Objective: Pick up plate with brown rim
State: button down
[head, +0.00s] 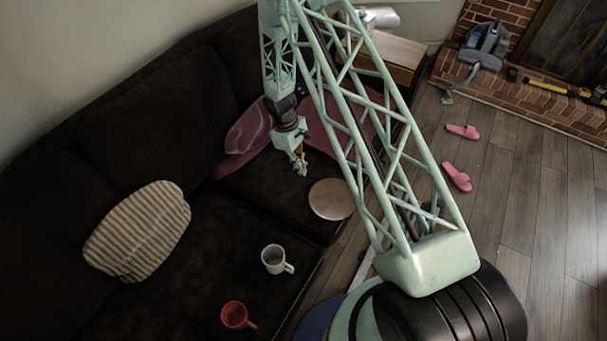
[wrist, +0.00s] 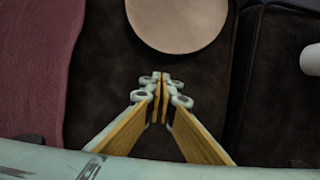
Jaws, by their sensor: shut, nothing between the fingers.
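The plate (head: 332,199) is a pale, pinkish-beige disc lying flat on the dark couch seat, near its front edge, partly beside my arm's lattice in the head view. I cannot make out a brown rim clearly. It also shows at the top of the wrist view (wrist: 180,20), cut off by the picture's edge. My gripper (head: 300,168) is above the seat, up and to the left of the plate in the head view. In the wrist view my gripper (wrist: 161,82) is shut and empty, with its tips just short of the plate's near edge in the picture.
A white mug (head: 274,259) and an orange-red mug (head: 234,315) stand on the couch. A striped pillow (head: 138,230) lies at left. A pink blanket (head: 248,135) is behind my gripper. Pink slippers (head: 457,177) lie on the wooden floor at right.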

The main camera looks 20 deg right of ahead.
jog(key=shift+p+v, duration=0.45)
jog(key=shift+v, duration=2.2)
